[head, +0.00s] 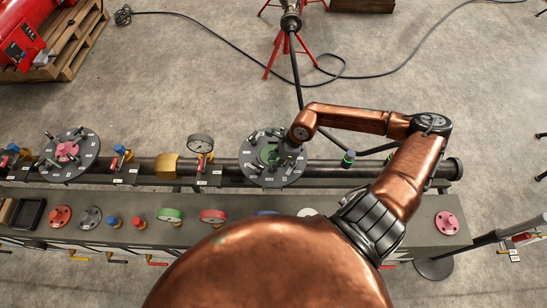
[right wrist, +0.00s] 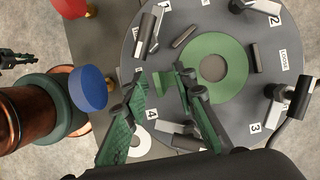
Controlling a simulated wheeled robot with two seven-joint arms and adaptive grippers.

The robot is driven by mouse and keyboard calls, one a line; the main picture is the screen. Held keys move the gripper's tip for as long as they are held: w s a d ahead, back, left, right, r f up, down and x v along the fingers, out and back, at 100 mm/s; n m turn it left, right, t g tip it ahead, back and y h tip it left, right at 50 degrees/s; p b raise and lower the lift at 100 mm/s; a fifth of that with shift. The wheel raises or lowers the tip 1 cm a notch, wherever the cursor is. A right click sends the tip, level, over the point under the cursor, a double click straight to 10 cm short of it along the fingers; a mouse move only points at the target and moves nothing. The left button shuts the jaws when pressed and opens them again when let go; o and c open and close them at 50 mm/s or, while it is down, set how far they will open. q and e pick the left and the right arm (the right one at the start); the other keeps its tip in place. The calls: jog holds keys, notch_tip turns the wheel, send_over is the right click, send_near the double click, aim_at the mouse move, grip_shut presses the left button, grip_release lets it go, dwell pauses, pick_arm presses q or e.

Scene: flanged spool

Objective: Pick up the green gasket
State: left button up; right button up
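The green gasket (head: 267,155) is a flat ring on the dark grey round flange (head: 285,176) in the middle of the pipe. In the right wrist view the gasket (right wrist: 218,62) lies around the flange's central hole, with a small green tab (right wrist: 163,83) on its near left side. My right gripper (head: 287,149) is above the flange. In the wrist view its two green-padded fingers (right wrist: 163,90) are apart, with the tab showing between their tips. I cannot tell whether they touch it.
Clamps and bolts with numbered labels stand around the flange's rim. A pressure gauge (head: 200,144) rises from the pipe to the left. Another flange with a pink gasket (head: 67,151) is at far left. Coloured parts, including a red disc (head: 213,216), lie along the grey bench.

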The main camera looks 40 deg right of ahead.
jog(key=shift+w+a+f, duration=0.1)
jog(key=shift+w+f, duration=0.05)
jog(key=shift+f, duration=0.15)
grip_shut()
pick_arm(q)
jog(key=shift+w+d, duration=0.15)
jog(key=shift+w, duration=0.2)
